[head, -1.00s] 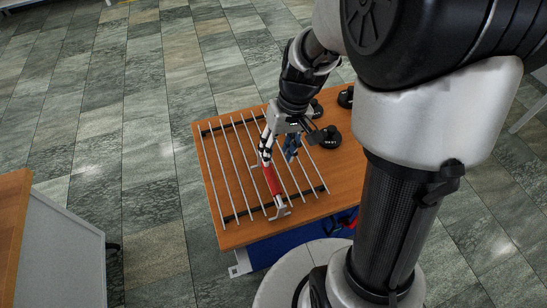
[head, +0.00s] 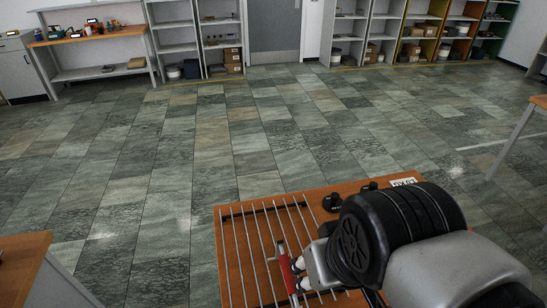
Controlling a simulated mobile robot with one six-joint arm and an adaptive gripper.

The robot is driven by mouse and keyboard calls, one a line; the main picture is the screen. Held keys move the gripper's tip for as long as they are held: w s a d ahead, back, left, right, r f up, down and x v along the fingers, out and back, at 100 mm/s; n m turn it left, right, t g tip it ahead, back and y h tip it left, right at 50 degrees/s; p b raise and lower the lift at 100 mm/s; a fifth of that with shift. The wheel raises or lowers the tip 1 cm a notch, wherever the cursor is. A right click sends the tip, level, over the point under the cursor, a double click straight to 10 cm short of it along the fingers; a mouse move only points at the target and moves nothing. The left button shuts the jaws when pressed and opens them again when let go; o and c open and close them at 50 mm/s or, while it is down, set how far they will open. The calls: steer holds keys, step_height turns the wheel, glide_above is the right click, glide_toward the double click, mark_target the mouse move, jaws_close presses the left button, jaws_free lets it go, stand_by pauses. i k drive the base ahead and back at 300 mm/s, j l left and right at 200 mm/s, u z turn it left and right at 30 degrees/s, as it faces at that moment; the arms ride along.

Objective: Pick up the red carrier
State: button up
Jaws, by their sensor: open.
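The red carrier (head: 287,268) lies on the wire rack (head: 239,250) on the wooden table (head: 348,188), near the bottom of the head view. Only part of it shows, a red bar with a pale end at its far side. My gripper (head: 300,274) is mostly hidden behind my own arm. Pale and black parts of its fingers show just right of the red bar, close to it. I cannot tell whether they touch it. The jaws are open.
Black round weights (head: 333,202) stand behind the rack on the table. Another wooden bench (head: 22,262) is at the lower left. Shelves (head: 428,30) line the far wall. The tiled floor between is clear.

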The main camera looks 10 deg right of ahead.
mark_target(284, 258)
steer(key=j+z, duration=0.4)
steer(key=k+j+z, duration=0.1)
steer(key=j+z, duration=0.3)
steer(key=k+j+z, duration=0.15)
steer(key=j+z, duration=0.25)
steer(key=j, duration=0.1)
